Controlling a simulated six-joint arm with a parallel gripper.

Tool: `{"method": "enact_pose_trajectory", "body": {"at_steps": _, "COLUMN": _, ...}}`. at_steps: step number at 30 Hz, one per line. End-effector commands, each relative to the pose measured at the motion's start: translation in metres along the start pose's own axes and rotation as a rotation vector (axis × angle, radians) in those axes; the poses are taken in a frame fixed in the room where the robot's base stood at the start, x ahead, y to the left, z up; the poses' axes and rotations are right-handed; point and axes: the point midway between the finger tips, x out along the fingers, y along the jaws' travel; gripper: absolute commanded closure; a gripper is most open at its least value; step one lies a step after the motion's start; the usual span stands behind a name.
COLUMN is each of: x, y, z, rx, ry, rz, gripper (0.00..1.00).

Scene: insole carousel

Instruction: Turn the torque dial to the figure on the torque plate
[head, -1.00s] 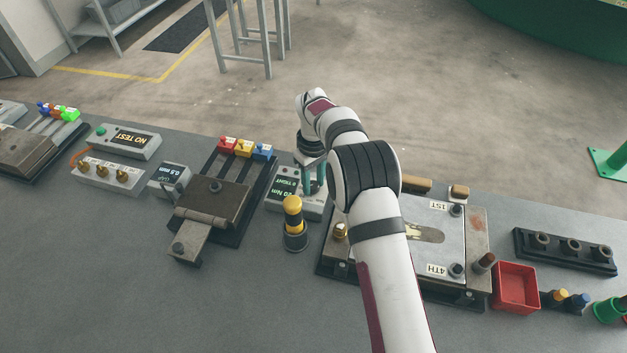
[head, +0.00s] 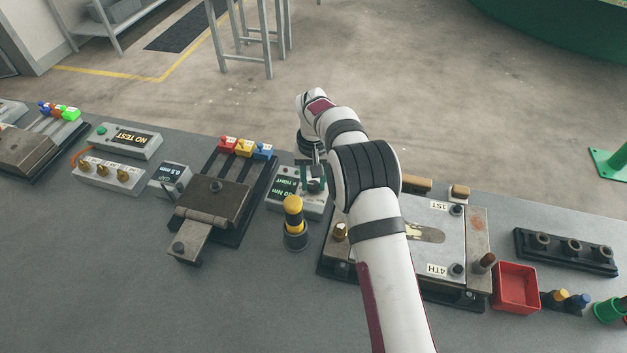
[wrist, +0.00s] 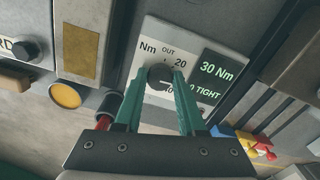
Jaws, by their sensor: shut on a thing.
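The torque dial (wrist: 160,77) is a dark round knob on a light face marked Nm, OUT and 20, with other marks partly hidden. My gripper (wrist: 158,75) is shut on it, one green finger on each side. The dark display (wrist: 214,72) beside it reads 30 Nm, with a line ending in TIGHT whose start is partly covered. In the head view the grey dial box (head: 284,204) stands at mid-bench, with my gripper (head: 315,172) over its dial.
A yellow-and-black tool (head: 293,214) stands in a holder just in front of the dial box. The hinged fixture (head: 213,200) with coloured tabs lies to the left. The metal 1ST/4TH plate (head: 445,240) lies to the right, partly behind my arm.

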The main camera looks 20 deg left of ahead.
Motion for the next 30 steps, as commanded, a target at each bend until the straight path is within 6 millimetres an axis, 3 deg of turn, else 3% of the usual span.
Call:
{"method": "enact_pose_trajectory", "body": {"at_steps": 20, "x": -0.0012, "y": 0.0001, "z": -0.0011, "rx": 0.063, "ry": 0.004, "rz": 0.000, "gripper": 1.00}}
{"method": "enact_pose_trajectory", "body": {"at_steps": 21, "x": -0.0012, "y": 0.0001, "z": -0.0011, "rx": 0.063, "ry": 0.004, "rz": 0.000, "gripper": 0.57}}
{"method": "enact_pose_trajectory", "body": {"at_steps": 26, "x": -0.0009, "y": 0.0000, "z": -0.0008, "rx": 0.063, "ry": 0.003, "rz": 0.000, "gripper": 0.31}}
{"method": "enact_pose_trajectory", "body": {"at_steps": 30, "x": -0.0005, "y": 0.0000, "z": -0.0005, "rx": 0.063, "ry": 0.002, "rz": 0.000, "gripper": 0.31}}
